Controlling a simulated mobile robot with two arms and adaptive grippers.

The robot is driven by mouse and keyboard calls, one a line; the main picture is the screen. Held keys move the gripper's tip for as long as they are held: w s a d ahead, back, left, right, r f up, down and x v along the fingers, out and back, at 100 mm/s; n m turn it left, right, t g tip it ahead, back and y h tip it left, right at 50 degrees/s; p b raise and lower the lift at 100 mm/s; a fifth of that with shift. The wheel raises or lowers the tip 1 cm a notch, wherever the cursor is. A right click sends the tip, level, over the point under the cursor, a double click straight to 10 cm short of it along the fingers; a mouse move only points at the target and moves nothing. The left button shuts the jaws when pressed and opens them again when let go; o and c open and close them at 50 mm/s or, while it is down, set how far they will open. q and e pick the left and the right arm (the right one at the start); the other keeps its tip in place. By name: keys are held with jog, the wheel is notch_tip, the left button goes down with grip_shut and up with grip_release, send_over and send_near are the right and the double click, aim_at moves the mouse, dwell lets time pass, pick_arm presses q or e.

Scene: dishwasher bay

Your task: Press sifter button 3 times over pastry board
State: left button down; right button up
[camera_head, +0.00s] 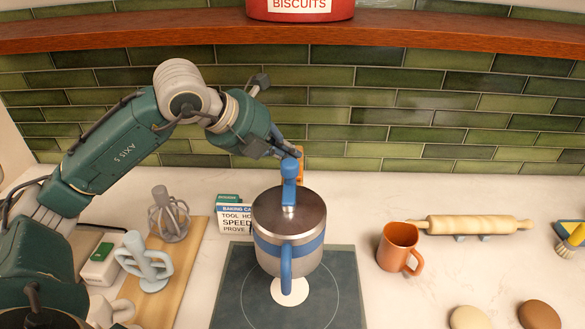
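The sifter (272,218) is a grey metal cup with a blue band, a blue front handle and a blue button post (289,180) on its lid. It is upright over the dark pastry board (229,295), which has a thin circle drawn on it. I cannot tell whether the sifter touches the board. A white round patch (290,291) shows on the board just below the sifter. My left gripper (287,151) is at the top of the button post, its fingertips close to or touching it. Its finger opening is unclear. My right gripper is not in view.
An orange mug (397,247) and a rolling pin (476,226) stand to the right, with two round brown items near the front edge. A sign block (236,216) is behind the sifter. A wooden board (184,277) with beaters lies left. A shelf holds a red tin (300,9).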

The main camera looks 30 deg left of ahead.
pick_arm(q)
jog(key=shift+r+p, duration=1.35)
jog(key=shift+r, duration=0.8)
